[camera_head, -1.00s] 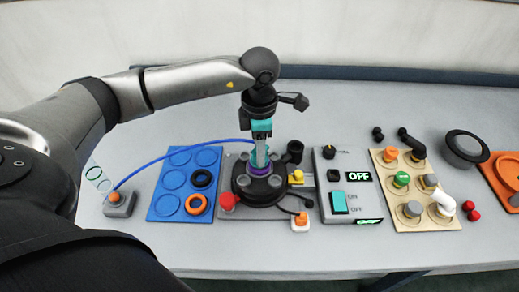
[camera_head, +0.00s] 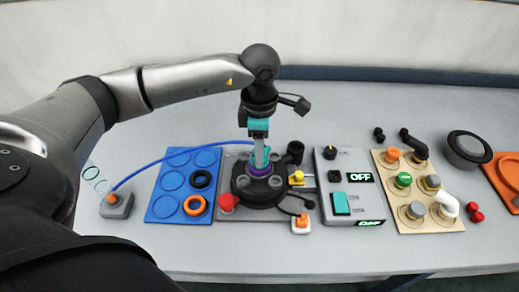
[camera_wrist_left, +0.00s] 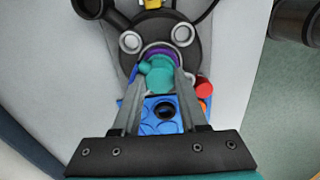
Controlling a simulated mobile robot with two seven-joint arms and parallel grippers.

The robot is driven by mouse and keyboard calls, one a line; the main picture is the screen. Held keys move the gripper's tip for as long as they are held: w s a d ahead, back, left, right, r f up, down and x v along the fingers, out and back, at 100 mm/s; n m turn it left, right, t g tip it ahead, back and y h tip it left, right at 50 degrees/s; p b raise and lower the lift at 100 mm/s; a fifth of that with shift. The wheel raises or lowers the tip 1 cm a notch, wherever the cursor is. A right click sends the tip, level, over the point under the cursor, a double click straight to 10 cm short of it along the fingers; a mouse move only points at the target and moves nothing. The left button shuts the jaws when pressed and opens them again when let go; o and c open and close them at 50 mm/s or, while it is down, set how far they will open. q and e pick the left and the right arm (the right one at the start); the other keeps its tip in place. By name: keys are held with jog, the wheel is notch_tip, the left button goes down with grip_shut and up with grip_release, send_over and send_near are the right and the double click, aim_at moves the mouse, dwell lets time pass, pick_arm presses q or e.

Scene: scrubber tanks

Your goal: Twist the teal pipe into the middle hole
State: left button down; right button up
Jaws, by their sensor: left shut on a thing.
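My left gripper (camera_head: 260,155) points straight down over the round black tank base (camera_head: 242,184). It is shut on the teal pipe (camera_wrist_left: 160,76), which shows between its fingers in the left wrist view. In the head view the fingers mostly hide the pipe. A purple ring (camera_head: 260,170) sits at the middle of the base, right under the pipe; it also shows in the left wrist view (camera_wrist_left: 158,51). The pipe is at the middle hole, but I cannot tell how deep it sits. My right gripper is not in view.
A blue tray (camera_head: 163,208) with black and orange rings lies left of the base. A red knob (camera_head: 228,202) and a yellow valve (camera_head: 297,177) flank the base. A control box (camera_head: 342,205) reading OFF and a beige board (camera_head: 421,214) of fittings stand to the right.

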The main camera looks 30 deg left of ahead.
pick_arm(q)
jog(key=shift+f, duration=0.25)
dwell(0.4)
jog(key=shift+c, duration=1.8)
grip_release()
jog(key=shift+o, duration=0.4)
jog(key=shift+o, duration=1.4)
jog(key=shift+r, duration=0.1)
jog(key=shift+r+p, duration=2.15)
jog(key=shift+r, duration=1.35)
